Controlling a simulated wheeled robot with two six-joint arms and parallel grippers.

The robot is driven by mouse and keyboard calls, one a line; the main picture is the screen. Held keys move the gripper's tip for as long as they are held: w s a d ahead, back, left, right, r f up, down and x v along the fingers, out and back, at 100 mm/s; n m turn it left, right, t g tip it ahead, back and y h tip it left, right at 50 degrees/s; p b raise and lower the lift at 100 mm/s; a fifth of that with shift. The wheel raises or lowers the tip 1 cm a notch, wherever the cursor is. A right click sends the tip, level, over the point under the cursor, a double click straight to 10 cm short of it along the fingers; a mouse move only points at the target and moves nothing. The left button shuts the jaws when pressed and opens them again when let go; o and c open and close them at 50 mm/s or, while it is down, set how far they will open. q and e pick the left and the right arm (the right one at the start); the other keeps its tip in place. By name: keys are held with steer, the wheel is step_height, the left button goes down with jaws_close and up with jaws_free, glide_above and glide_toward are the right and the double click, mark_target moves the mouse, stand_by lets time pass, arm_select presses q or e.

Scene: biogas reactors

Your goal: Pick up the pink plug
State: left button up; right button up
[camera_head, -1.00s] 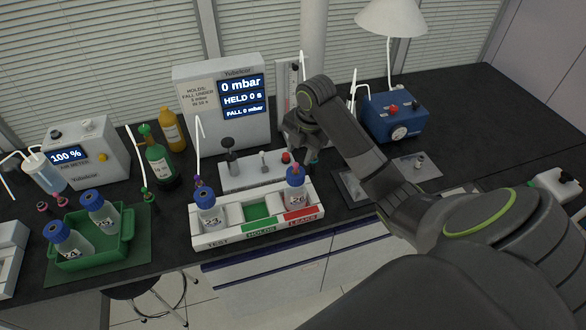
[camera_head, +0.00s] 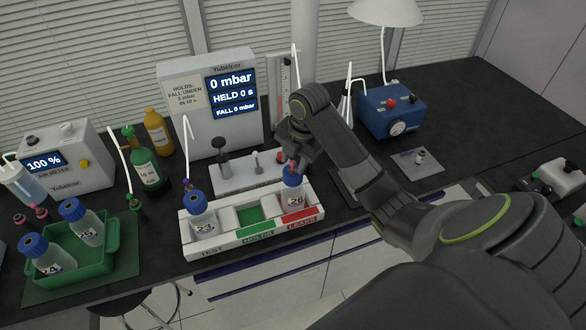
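My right gripper (camera_head: 293,163) is directly above the blue-capped bottle marked 26 (camera_head: 296,204), which stands in the LEAKS compartment of the white rack (camera_head: 222,246). A small pinkish-red piece (camera_head: 292,168) shows at the top of that cap, between or just below my fingertips. The fingers are dark and small here, so I cannot tell if they touch it or are closed. Two other pink pieces (camera_head: 39,211) lie on the bench at the left, near the air meter. My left gripper is out of view.
Bottle 23 (camera_head: 202,218) stands in the TEST compartment; the HOLDS compartment is empty. A green tray (camera_head: 112,262) with two bottles is at left. The pressure tester (camera_head: 190,112) stands behind, and a blue pump box (camera_head: 391,113) at back right.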

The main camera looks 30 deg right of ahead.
steer(key=shift+c, duration=1.2)
jaws_close()
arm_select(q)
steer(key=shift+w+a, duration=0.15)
arm_select(e)
steer(key=shift+r, duration=0.1)
